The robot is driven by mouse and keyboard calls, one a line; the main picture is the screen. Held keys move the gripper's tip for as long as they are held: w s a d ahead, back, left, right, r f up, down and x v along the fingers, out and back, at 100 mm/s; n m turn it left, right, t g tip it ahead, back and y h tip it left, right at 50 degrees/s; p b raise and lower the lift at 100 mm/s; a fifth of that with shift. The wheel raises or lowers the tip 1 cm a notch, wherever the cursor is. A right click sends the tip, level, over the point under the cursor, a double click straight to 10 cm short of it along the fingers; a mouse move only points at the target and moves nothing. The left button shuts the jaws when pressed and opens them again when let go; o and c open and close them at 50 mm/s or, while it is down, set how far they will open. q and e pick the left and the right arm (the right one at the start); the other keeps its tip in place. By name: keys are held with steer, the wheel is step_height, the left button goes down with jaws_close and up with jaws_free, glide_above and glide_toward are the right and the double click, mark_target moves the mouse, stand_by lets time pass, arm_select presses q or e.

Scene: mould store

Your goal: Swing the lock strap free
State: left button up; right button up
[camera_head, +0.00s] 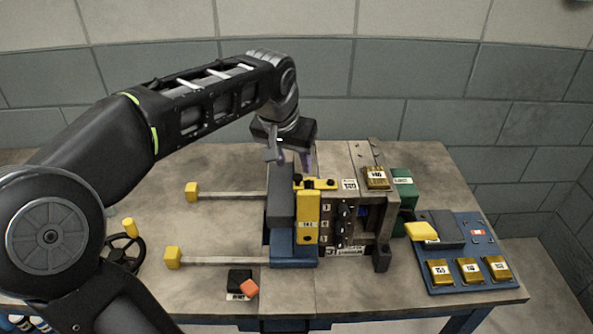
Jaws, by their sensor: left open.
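The strap lies across the seam between the blue and grey left part (281,210) and the brown metal part (352,229) of the mould. My left gripper (289,157) points down, open, behind and above the mould's top left. It looks apart from the strap, and its far finger is partly hidden. My right gripper is out of view.
Two rods with yellow knobs (192,191) (173,257) reach left from the mould. A handwheel (124,251) and a black block with an orange piece (249,288) are at the front left. A blue tray (447,287) with brass blocks lies right. Tabletop behind is clear.

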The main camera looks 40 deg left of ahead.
mark_target(298, 176)
arm_select(q)
steer(key=x, duration=0.5)
steer(key=shift+f, duration=0.15)
jaws_close()
stand_by(1.3)
